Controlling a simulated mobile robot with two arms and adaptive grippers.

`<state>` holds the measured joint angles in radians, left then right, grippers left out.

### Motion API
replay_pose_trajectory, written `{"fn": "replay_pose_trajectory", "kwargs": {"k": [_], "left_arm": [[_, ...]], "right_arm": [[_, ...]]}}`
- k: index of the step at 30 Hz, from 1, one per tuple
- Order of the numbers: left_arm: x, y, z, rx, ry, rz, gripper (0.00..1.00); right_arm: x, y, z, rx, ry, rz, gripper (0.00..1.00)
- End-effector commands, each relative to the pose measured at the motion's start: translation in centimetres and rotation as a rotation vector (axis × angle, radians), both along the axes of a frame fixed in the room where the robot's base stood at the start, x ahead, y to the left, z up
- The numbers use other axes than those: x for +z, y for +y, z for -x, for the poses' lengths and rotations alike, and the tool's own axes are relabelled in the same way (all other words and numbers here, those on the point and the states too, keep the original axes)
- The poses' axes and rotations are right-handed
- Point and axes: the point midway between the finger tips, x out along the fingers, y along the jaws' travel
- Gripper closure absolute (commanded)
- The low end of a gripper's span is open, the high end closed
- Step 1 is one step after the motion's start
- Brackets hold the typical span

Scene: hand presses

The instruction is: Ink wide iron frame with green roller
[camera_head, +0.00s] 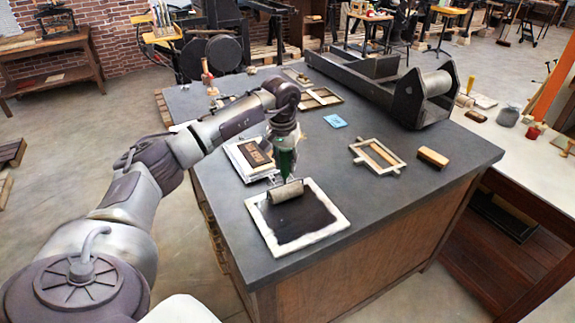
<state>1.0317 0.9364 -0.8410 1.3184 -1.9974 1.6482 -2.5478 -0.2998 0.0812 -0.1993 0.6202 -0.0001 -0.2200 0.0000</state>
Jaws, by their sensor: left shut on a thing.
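My left gripper (284,136) points down and is shut on the green roller (287,192), around its green handle (285,161). The grey cylinder of the roller is over the far part of a black ink slab with a pale border (272,232). It looks touching, but I cannot tell for sure. Behind the roller, to its left, lies a frame with a brown block inside (256,155), partly hidden by my arm. A pale frame with wooden strips (377,156) lies to the right. I cannot tell which is the wide iron frame. My right gripper is not in view.
All this is on a dark-topped table (375,205). A long black press (395,85) with a pale cylinder fills its far right. A wooden-backed brush (433,158), a blue piece (335,121) and another frame (321,98) lie around. The front right is clear.

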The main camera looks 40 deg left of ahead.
Motion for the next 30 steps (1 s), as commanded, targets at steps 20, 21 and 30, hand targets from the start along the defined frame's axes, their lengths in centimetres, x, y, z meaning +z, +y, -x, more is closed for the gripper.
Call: {"fn": "replay_pose_trajectory", "kwargs": {"k": [20,21,30], "left_arm": [[0.0,-3.7,1.6,0.000,-0.002,0.000,1.00],[-0.1,-3.8,1.6,0.000,-0.002,0.000,1.00],[-0.1,-5.8,2.5,-0.002,-0.002,0.000,1.00]], "right_arm": [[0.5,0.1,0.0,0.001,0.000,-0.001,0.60],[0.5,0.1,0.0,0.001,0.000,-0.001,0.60],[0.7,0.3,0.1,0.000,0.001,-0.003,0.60]]}}
